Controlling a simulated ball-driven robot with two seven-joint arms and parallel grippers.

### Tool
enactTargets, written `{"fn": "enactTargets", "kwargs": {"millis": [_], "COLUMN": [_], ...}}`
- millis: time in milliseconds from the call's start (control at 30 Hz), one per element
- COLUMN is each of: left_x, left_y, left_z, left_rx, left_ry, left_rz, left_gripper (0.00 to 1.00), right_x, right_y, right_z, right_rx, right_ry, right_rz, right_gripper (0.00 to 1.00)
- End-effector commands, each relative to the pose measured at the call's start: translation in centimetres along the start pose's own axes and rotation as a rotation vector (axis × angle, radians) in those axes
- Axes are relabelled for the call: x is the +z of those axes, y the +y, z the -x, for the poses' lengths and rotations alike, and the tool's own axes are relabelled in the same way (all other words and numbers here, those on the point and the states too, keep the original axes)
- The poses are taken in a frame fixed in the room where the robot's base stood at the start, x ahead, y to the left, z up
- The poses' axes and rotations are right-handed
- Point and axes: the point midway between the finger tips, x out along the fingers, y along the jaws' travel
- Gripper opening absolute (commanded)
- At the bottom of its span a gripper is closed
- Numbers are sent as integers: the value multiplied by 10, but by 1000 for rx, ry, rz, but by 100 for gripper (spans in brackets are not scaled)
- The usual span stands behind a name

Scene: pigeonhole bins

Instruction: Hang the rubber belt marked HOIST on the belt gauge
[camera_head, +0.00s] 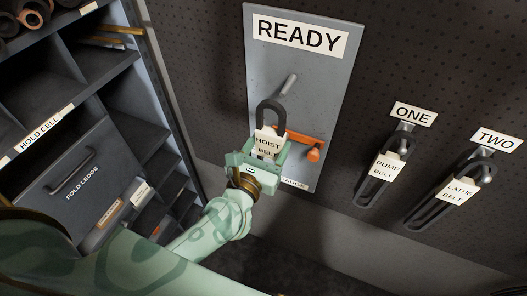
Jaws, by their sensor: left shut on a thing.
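The belt marked HOIST (271,107) is a dark loop with a cream tag reading HOIST BELT. My left gripper (262,160) is shut on its lower part, below the tag, and holds it upright in front of the gauge. The belt gauge (320,90) is a grey panel on the wall with a READY sign, a grey upper peg (290,84) and an orange lever (312,154). The top of the loop shows just below the peg's tip; I cannot tell their gap in depth. My gripper hides part of the panel's lower label. My right gripper is out of view.
PUMP BELT (363,192) hangs under sign ONE and LATHE BELT (421,215) under sign TWO, both right of the gauge. Dark pigeonhole shelves (95,68) fill the left, with a FOLD LEDGE front (95,150). Perforated wall separates the gauge from the hanging belts.

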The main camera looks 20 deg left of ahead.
Motion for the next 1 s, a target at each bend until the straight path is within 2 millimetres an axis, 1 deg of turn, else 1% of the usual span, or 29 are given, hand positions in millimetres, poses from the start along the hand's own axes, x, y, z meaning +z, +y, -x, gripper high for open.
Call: {"fn": "enactTargets", "kwargs": {"millis": [100, 333, 767, 1000], "left_x": [1, 0, -1, -1], "left_y": [0, 0, 0, 0], "left_z": [-12, -34, -76, -96], "left_rx": [1, 1, 0, 1], "left_ry": [-3, -2, -2, -2], "left_rz": [1, 2, 1, 0], "left_gripper": [32, 32, 32, 32], "right_x": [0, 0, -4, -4], "right_y": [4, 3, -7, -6], "right_z": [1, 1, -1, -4], "right_rx": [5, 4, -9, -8], "right_ry": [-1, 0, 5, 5], "right_rz": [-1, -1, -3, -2], "right_gripper": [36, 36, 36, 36]}}
